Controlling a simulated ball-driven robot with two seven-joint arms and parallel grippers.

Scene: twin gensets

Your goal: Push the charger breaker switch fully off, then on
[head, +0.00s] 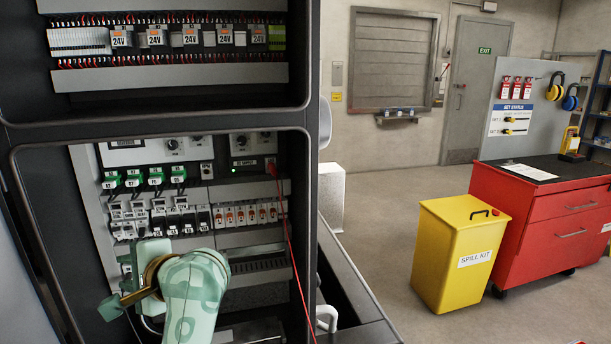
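An open control cabinet (298,230) fills the left of the head view. Its lower bay has a row of small breakers with dark and white fronts (172,222) and, to their right, a row with orange levers (250,215). Labels are too small to read, so I cannot tell which switch is the charger breaker or how it is set. My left gripper (130,282) is in front of the panel, below and left of the breaker rows. My pale green forearm and wrist hide part of it and the panel's lower part. Its finger opening is unclear. My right gripper is out of view.
Green relays (145,178) sit above the breakers. A red cable (288,235) hangs down the bay's right side, near the cabinet frame. A yellow spill kit bin (458,250) and a red tool cabinet (550,225) stand to the right, with clear floor before them.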

